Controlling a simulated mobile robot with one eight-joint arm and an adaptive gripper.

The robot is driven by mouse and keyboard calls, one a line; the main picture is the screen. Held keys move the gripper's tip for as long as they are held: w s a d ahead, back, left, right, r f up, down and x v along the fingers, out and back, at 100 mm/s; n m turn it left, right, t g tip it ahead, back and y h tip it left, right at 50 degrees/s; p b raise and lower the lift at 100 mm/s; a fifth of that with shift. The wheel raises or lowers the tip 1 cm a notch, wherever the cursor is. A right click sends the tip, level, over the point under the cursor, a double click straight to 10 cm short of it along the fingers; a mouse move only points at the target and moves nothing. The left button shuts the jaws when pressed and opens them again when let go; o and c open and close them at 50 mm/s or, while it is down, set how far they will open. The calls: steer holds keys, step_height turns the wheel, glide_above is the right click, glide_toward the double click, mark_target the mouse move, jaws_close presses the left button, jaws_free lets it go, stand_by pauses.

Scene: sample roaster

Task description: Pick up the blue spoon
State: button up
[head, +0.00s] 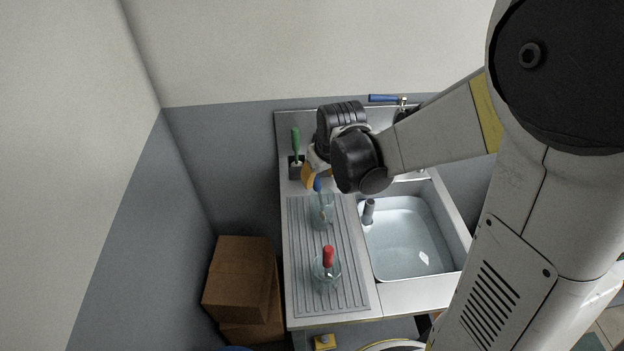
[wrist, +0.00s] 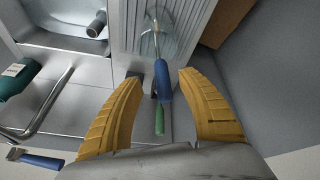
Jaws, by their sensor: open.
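The blue spoon (head: 318,185) stands handle up in a clear glass (head: 322,214) on the ribbed drainboard. In the wrist view its blue handle (wrist: 163,82) slants up out of the glass (wrist: 157,42) and lies between the two yellow fingers in the picture. My gripper (wrist: 160,76) is open, with a finger on each side of the handle and a visible gap to both. In the head view the yellow fingers (head: 309,176) are just behind the glass, partly hidden by my wrist. I cannot tell how far the fingertips reach down past the handle.
A red-handled tool (head: 328,257) stands in another glass nearer the front. A green-handled tool (head: 296,140) stands in a dark holder (head: 296,168) behind. The sink (head: 410,240) lies right. A green bottle (wrist: 16,76) and blue-handled item (wrist: 38,160) show. Cardboard boxes (head: 237,278) stand left.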

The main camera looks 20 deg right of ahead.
mark_target(317, 180)
steer(key=b+x, duration=0.1)
steer(key=x, duration=0.4)
steer(key=shift+a+b, duration=0.15)
steer(key=shift+b, duration=0.15)
jaws_close()
